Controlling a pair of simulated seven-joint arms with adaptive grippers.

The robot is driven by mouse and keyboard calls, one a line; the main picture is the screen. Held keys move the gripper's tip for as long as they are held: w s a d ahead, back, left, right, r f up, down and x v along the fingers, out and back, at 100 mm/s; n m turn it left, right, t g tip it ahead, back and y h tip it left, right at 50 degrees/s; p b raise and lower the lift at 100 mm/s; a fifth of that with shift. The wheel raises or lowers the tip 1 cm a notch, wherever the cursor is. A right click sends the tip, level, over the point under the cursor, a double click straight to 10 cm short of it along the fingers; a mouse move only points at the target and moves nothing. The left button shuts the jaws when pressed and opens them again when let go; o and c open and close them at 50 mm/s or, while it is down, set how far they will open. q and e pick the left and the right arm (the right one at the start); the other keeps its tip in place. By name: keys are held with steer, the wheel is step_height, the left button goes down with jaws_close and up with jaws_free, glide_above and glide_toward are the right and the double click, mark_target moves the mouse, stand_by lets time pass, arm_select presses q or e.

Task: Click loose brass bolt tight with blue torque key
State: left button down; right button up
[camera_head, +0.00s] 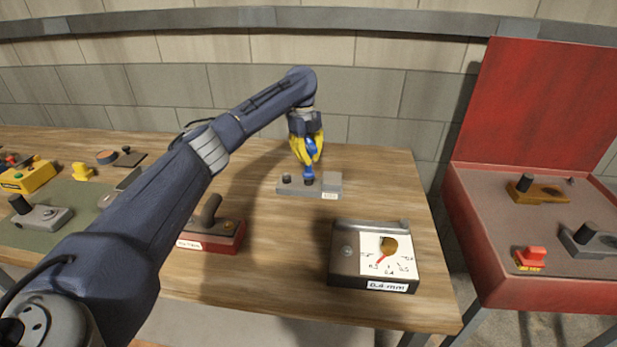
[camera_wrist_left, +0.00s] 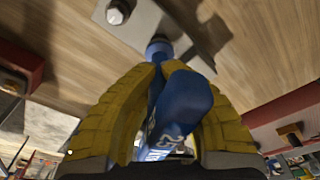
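My left gripper (camera_head: 306,152) has yellow fingers and is shut on the blue torque key (camera_head: 310,172). In the left wrist view the key (camera_wrist_left: 178,105) sits between both fingers (camera_wrist_left: 158,75), its shaft pointing away to a blue round end. That end is at the grey block (camera_head: 325,191), on or just above its top; I cannot tell if it touches. Whatever lies under the key's end is hidden, so I cannot make out a brass bolt there. My right gripper is not in view.
A dark gauge box (camera_head: 345,272) with a white dial stands front right. A red block (camera_head: 228,240) with a dark handle is partly behind my left arm. An open red case (camera_head: 463,210) stands right of the table. Bare wood lies around the grey block.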

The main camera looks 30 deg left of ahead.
arm_select(q)
steer(key=shift+n, duration=0.3)
steer(key=n, duration=0.4)
steer(key=shift+t, duration=0.3)
steer(key=n, duration=0.4)
steer(key=shift+r, duration=0.1)
steer(key=n+t, duration=0.1)
steer(key=n, duration=0.7)
steer(key=shift+r+n+y, duration=0.1)
steer(key=shift+n+y, duration=0.2)
steer(key=shift+n, duration=0.1)
